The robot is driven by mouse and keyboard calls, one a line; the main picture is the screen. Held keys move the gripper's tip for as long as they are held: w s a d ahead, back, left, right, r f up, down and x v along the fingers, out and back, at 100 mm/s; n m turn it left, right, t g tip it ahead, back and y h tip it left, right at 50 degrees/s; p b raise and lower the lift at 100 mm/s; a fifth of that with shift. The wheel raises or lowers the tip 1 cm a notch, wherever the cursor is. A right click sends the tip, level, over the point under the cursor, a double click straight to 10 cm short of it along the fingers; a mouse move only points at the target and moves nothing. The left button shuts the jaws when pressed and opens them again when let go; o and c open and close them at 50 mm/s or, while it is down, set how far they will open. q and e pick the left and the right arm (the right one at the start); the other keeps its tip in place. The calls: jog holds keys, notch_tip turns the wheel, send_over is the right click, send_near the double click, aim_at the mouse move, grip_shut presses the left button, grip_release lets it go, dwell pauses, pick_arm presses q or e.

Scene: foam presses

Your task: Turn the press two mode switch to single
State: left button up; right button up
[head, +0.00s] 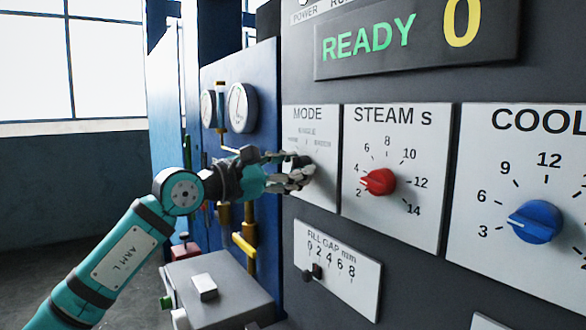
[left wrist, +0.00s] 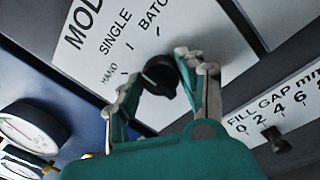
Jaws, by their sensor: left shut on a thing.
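The mode switch is a black knob (left wrist: 160,75) on the white MODE plate (head: 322,190). In the left wrist view the plate carries the marks HAND, SINGLE and BATCH above the knob. My left gripper (head: 290,174) reaches the plate from the left, and its fingers are shut on the knob, one on either side. In the head view the fingers hide most of the knob. I cannot tell for sure which mark the knob points to. My right gripper is in neither view.
To the right are the red STEAM knob (head: 379,182) and the blue COOL knob (head: 536,222). Below is the FILL GAP slider (head: 317,270). Gauges (head: 242,107) and yellow pipes are on the blue panel at left. A grey box (head: 218,290) stands below my left arm. The display reads READY 0.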

pick_arm(q)
jog(key=o, duration=1.2)
jog(key=shift+c, duration=0.2)
jog(key=v, duration=1.2)
